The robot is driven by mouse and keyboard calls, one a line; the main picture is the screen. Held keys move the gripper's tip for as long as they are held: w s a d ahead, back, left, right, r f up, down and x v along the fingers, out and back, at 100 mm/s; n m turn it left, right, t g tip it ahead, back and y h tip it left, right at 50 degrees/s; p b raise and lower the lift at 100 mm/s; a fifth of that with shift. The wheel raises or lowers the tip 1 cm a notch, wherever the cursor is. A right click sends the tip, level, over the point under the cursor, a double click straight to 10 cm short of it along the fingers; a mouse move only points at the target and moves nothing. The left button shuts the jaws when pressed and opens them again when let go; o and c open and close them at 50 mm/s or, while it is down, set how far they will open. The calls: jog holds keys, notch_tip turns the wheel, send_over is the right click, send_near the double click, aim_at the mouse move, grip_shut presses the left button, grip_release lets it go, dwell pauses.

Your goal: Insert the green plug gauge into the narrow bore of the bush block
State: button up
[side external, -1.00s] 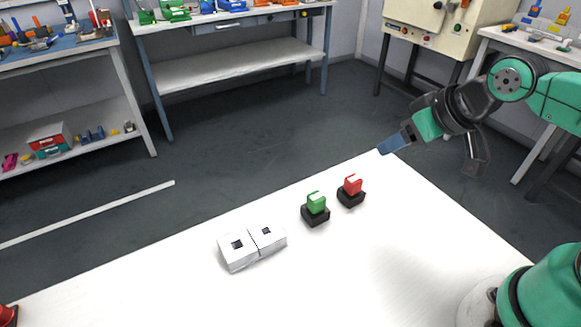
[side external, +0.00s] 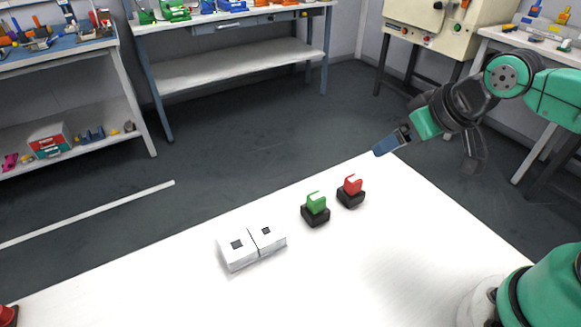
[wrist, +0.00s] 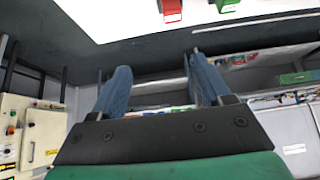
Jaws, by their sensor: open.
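The green plug gauge (side external: 316,202) stands upright in a black holder (side external: 315,216) on the white table. The white bush block (side external: 239,256) lies to its left, with two square dark bores in its top, a wider one (side external: 237,245) on the left and a narrower one (side external: 266,231) on the right. My gripper (side external: 381,149) is open and empty, above the table's far edge, up and right of the gauge. In the wrist view its two blue fingers (wrist: 160,85) stand apart with nothing between them. A green piece (wrist: 226,4) is cut off at the top edge there.
A red plug gauge (side external: 352,184) stands in its own black holder just right of the green one; it also shows in the wrist view (wrist: 171,8). The white table (side external: 390,250) is clear in front of the holders. A red object (side external: 8,316) is at the lower left corner.

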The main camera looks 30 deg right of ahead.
jog(key=w+a+g, duration=0.4)
jog(key=a, duration=0.1)
jog(key=g, duration=0.3)
send_over(317, 196)
jog(key=f, duration=0.4)
jog(key=shift+d+f, duration=0.1)
jog(key=shift+d, duration=0.1)
jog(key=shift+a+f, duration=0.25)
jog(key=shift+f, duration=2.8)
grip_shut()
